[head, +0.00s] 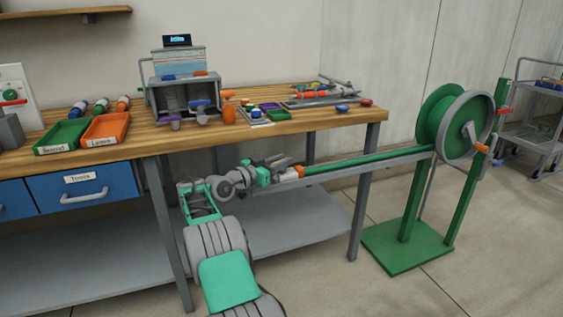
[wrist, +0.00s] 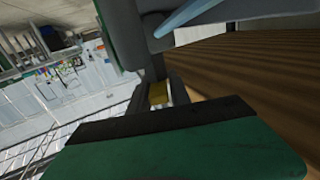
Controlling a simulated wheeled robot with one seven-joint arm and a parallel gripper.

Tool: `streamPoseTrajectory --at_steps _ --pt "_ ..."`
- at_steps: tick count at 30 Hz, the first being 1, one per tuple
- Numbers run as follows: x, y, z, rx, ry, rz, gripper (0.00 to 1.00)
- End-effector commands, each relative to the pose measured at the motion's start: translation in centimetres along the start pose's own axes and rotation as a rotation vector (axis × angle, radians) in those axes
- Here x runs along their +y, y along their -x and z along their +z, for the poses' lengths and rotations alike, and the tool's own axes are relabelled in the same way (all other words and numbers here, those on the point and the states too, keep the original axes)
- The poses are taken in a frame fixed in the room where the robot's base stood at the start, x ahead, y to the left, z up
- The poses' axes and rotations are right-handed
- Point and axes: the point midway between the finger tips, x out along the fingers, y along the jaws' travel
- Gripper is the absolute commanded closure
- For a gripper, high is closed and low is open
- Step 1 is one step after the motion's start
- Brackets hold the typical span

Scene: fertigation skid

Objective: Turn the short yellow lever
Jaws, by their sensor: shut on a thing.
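Most of the lever is hidden by the fingers. I cannot make out the lever in the head view, and its angle cannot be told.
The wooden bench (head: 290,122) carries a grey skid box (head: 185,92), a green bin (head: 62,137) and an orange bin (head: 105,128). A green hose reel (head: 440,115) stands right. A cart (head: 540,125) is at far right. The floor in front is clear.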

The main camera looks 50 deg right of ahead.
Motion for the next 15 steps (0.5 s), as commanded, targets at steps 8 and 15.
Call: streamPoseTrajectory --at_steps 8,15 --pt "-0.08 -0.04 0.14 -0.002 0.004 0.086 1.00" --pt "-0.06 -0.07 0.21 -0.001 0.005 0.122 1.00"
